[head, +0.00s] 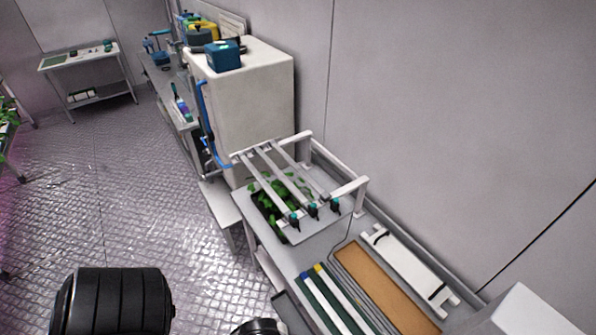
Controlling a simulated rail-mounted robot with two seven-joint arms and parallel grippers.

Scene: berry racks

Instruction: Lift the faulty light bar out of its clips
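Three pale light bars lie side by side across a white frame (352,188) above a tray of green plants (262,202). They are the left bar (264,184), the middle bar (284,176) and the right bar (302,170). Each has a dark connector with a teal part at its near end, such as the left connector (294,218). All three bars look unlit, and I cannot tell which is faulty. The clips are too small to make out. Neither gripper is in view; only dark parts of my own body show at the bottom edge.
On the near bench, a green mat (312,302) holds bars with blue and yellow ends. Beside it are a brown-lined tray (375,285) and a white panel with black straps (408,266). A tall white cabinet (255,95) stands behind the frame, the wall at right.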

